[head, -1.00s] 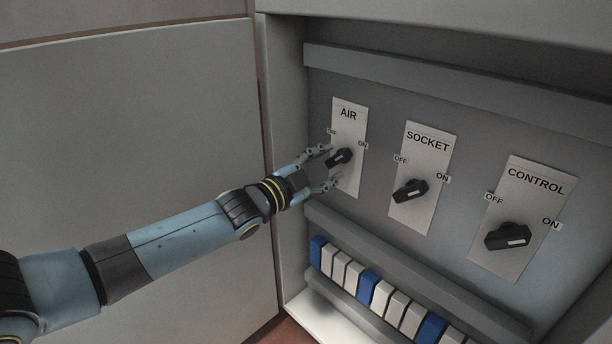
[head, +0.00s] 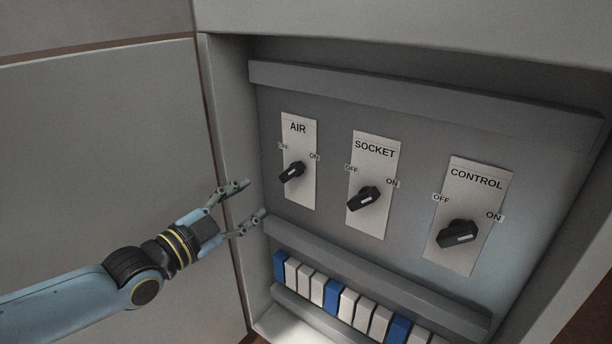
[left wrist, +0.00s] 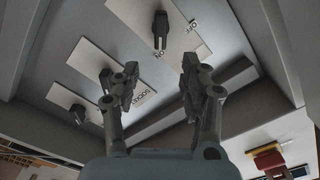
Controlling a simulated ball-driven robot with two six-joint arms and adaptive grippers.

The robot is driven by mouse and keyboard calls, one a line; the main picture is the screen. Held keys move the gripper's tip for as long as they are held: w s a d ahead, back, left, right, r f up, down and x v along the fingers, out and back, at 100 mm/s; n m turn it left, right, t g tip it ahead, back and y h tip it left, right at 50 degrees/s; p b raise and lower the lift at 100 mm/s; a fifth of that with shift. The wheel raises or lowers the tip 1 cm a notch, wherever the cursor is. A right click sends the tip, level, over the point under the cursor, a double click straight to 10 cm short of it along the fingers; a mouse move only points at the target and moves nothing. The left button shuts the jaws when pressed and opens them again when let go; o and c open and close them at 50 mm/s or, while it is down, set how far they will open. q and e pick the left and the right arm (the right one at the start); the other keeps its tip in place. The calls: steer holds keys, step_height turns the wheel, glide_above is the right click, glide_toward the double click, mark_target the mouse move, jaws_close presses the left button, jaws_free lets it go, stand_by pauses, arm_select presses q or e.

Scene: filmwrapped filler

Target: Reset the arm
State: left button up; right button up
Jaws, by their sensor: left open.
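My left gripper (head: 248,204) is open and empty, apart from the panel's switches, in front of the cabinet's left side. In the left wrist view its two fingers (left wrist: 160,90) are spread with nothing between them. The AIR switch (head: 291,172) is a black knob on a white plate, up and right of the fingertips. The SOCKET switch (head: 363,199) and CONTROL switch (head: 457,234) are similar knobs farther right. All three knobs slant up toward the ON side. My right gripper is in no view.
A row of white and blue breakers (head: 334,296) sits below a grey rail (head: 370,273). The cabinet's left side wall (head: 228,130) stands close to the gripper. A flat grey panel (head: 95,150) fills the left. A red and yellow part (left wrist: 268,158) shows in the left wrist view.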

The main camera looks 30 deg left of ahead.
arm_select(q)
steer(key=s+f+n+g+y+p, duration=0.1)
steer(key=s+f+n+g, duration=0.15)
steer(key=s+f, duration=0.45)
steer(key=s+f+n+g+p, duration=0.1)
steer(key=s+f+g, duration=0.2)
steer(key=f, duration=0.7)
steer(key=s+f+n+g+y+p, duration=0.1)
steer(key=s+f+g+p, duration=0.15)
steer(key=s+f, duration=0.45)
steer(key=s+d+f+n+g, duration=0.2)
steer(key=s+f, duration=0.5)
steer(key=s, duration=0.7)
steer(key=s+d+f+n+g, duration=0.3)
steer(key=s+f+g, duration=0.4)
steer(key=s, duration=0.7)
steer(key=shift+s+d+f+g, duration=0.3)
steer(key=shift+d+f, duration=0.15)
steer(key=shift+f, duration=0.25)
steer(key=shift+w, duration=0.1)
